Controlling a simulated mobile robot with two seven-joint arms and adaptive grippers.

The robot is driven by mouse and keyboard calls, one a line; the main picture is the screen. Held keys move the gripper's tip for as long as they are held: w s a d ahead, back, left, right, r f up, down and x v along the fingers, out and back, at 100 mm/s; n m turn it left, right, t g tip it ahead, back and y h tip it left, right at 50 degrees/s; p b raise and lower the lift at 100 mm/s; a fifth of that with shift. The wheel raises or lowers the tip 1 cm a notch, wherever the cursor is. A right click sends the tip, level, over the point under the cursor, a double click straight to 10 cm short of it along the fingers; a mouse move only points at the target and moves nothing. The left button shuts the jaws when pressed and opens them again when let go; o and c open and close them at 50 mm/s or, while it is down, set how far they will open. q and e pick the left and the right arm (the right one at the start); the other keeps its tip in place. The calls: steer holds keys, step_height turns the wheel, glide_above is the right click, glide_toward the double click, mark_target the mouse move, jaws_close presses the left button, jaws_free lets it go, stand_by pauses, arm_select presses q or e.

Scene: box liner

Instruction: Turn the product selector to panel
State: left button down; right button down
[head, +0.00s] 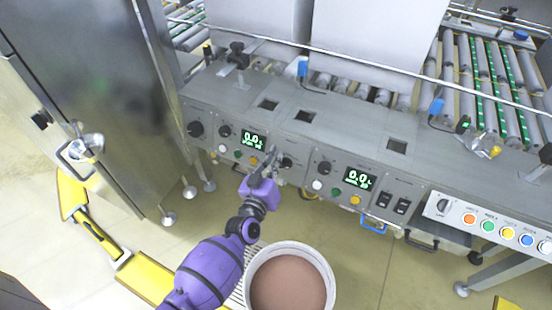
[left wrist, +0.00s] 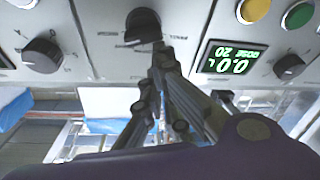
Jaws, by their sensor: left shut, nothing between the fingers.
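A dark selector knob (head: 287,162) sits on the grey control panel, right of the left green display. It shows large in the left wrist view (left wrist: 142,25), which is upside down. The lettering around it is too small to read, so I cannot confirm it is the product selector. My left gripper (head: 269,158) is shut and empty, pointing at the panel beside this knob. In the left wrist view its fingertips (left wrist: 160,50) are close to the knob; I cannot tell whether they touch it. My right gripper is not in view.
Left display (head: 253,140) and right display (head: 358,179) are lit. Another knob (head: 323,167) and several push buttons are close by. A bucket of brown material (head: 290,280) stands below. A steel cabinet (head: 100,90) is at left; conveyor rollers (head: 490,80) lie behind.

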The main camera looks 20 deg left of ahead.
arm_select(q)
steer(key=shift+a+n+y, duration=0.2)
steer(key=shift+n+y, duration=0.1)
steer(key=shift+n, duration=0.4)
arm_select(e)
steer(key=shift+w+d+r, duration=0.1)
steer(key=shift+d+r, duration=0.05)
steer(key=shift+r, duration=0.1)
arm_select(q)
steer(key=shift+a+f+n+p, duration=0.1)
steer(key=shift+f+n+p, duration=0.05)
steer(key=shift+n+p, duration=0.3)
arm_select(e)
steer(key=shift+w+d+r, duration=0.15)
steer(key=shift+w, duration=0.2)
